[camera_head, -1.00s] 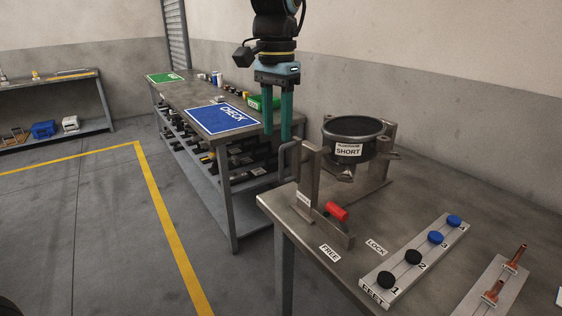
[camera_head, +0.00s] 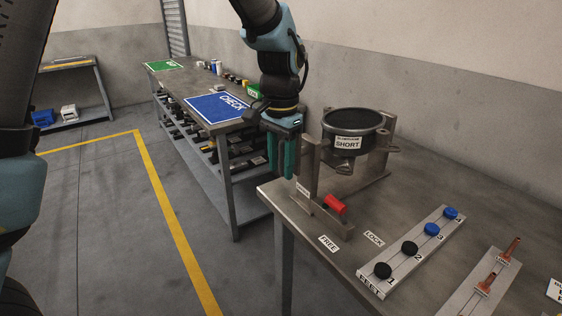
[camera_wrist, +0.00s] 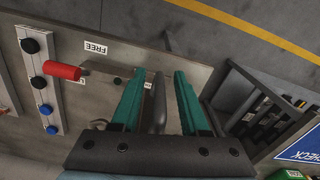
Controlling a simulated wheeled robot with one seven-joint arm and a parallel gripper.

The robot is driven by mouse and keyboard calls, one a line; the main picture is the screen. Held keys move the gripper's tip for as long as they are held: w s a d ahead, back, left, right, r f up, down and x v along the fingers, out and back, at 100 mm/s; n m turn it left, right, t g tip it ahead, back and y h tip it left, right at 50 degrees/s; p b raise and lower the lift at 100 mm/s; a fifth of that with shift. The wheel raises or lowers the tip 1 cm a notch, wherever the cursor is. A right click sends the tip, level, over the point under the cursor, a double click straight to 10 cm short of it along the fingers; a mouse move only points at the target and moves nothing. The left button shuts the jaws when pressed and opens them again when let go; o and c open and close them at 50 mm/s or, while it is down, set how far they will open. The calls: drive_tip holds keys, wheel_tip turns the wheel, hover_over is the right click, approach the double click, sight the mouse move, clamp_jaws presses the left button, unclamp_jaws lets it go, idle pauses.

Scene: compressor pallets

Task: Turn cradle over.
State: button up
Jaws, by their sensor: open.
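The cradle (camera_head: 309,165) is a grey metal frame on the near bench, holding a dark round pan (camera_head: 350,122) labelled SHORT, upright, open side up. A red lock handle (camera_head: 335,204) sits at its foot, close to the FREE and LOCK labels. My gripper (camera_head: 283,174) points down at the cradle's left side. In the wrist view my gripper (camera_wrist: 159,75) has its teal fingers apart, with a grey bar handle (camera_wrist: 160,105) between them. The fingers do not look closed on it. In the head view the gripper hides that handle.
A strip of black and blue numbered feet (camera_head: 410,250) lies on the bench front, with a plate of orange-handled clamps (camera_head: 483,285) to its right. A second bench with a blue CHECK mat (camera_head: 218,107) stands behind left.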

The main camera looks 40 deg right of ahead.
clamp_jaws()
idle(0.3)
drive_tip(key=shift+r, duration=0.1)
idle(1.0)
